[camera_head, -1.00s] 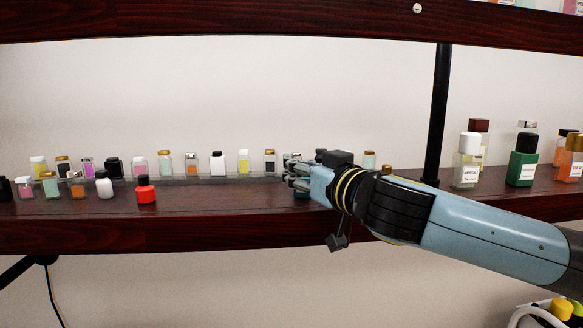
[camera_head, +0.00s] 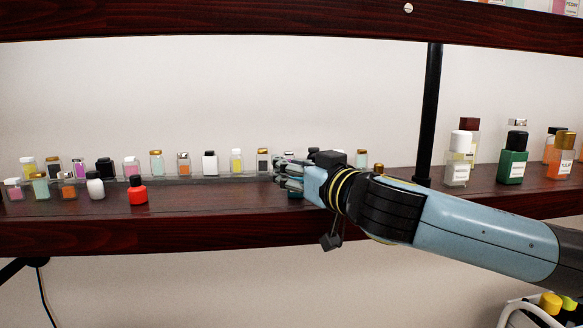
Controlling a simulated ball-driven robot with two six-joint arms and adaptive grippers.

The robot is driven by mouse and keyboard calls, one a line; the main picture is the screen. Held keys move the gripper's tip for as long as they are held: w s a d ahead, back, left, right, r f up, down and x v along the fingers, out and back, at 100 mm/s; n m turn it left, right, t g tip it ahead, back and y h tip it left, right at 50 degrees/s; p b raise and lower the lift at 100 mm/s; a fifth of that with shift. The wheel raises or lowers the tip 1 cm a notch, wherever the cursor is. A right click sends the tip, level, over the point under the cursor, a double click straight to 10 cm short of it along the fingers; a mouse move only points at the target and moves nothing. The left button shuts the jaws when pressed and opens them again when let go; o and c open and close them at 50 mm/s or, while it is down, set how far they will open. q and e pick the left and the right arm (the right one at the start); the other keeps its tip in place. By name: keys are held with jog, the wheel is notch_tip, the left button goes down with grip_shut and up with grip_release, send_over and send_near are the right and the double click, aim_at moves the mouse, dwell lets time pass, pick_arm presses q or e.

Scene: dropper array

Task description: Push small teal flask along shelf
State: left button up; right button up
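My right gripper (camera_head: 285,178) reaches in from the right, low over the shelf (camera_head: 200,205), with its fingers pointing left. A small teal patch (camera_head: 292,194) shows under its fingers. It looks like part of the small teal flask, but the fingers hide most of it. I cannot tell whether they touch it or whether they are open or shut. Pale mint flasks with gold caps also stand in the back row (camera_head: 157,163) and the front left group (camera_head: 40,186). My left gripper is not in view.
A back row of small bottles stands on a clear ledge behind the gripper. A red bottle (camera_head: 137,190) stands in the front group at left. The shelf between it and the gripper is clear. A black post (camera_head: 430,110) and larger bottles (camera_head: 512,160) are at right.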

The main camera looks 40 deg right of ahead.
jog(key=shift+o, duration=1.1)
jog(key=shift+s, duration=0.15)
jog(key=s+a, duration=0.2)
jog(key=s, duration=0.9)
jog(key=shift+s+a, duration=0.15)
jog(key=shift+s, duration=0.1)
jog(key=shift+f, duration=0.1)
